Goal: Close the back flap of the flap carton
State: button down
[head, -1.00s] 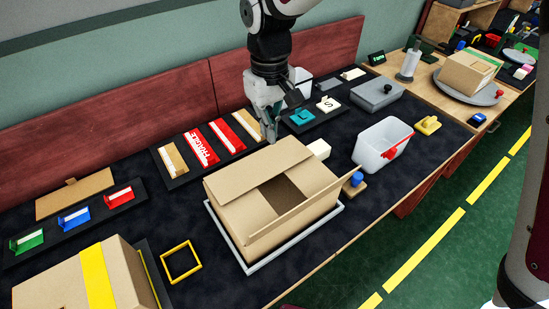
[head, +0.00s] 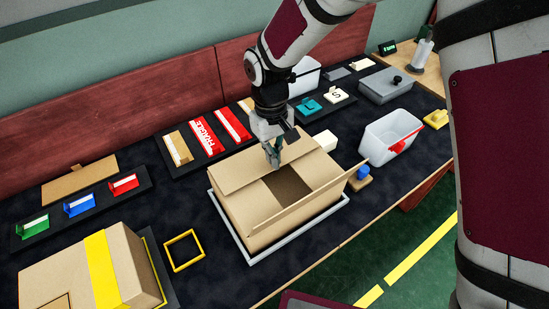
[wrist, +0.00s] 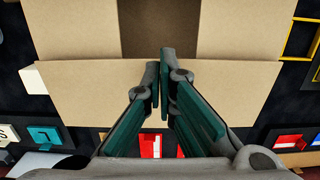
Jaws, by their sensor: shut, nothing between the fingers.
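The flap carton (head: 300,211) is a brown box near the middle of the bench in the head view. Its back flap (head: 243,170) extends inward over the rear of the top; I cannot tell if it is fully flat. The flap also shows in the wrist view (wrist: 100,90). The two side flaps are folded in, with a dark gap between them. The front flap (head: 305,205) stands up, tilted outward. My gripper (head: 273,164) is shut and empty above the back flap, its fingertips (wrist: 160,55) by that flap's inner edge. Contact is hard to tell.
The carton sits on a grey tray (head: 252,258). A yellow-taped box (head: 50,270) and yellow frame (head: 184,251) lie left. Racks with red pieces (head: 208,140) stand behind. A white bin (head: 390,138) and blue-knobbed block (head: 361,180) are right.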

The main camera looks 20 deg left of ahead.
jog(key=shift+f, duration=0.65)
jog(key=shift+s+d+f+b, duration=0.15)
jog(key=shift+f+b, duration=0.05)
jog(key=shift+f, duration=0.35)
jog(key=shift+s+d+f+b, duration=0.1)
jog(key=shift+f+b, duration=0.05)
jog(key=shift+f, duration=0.35)
jog(key=shift+s+d, duration=0.1)
jog(key=shift+f, duration=0.1)
notch_tip(320, 180, up, 16)
jog(key=p, duration=0.2)
jog(key=shift+d+f, duration=0.15)
jog(key=shift+f, duration=0.1)
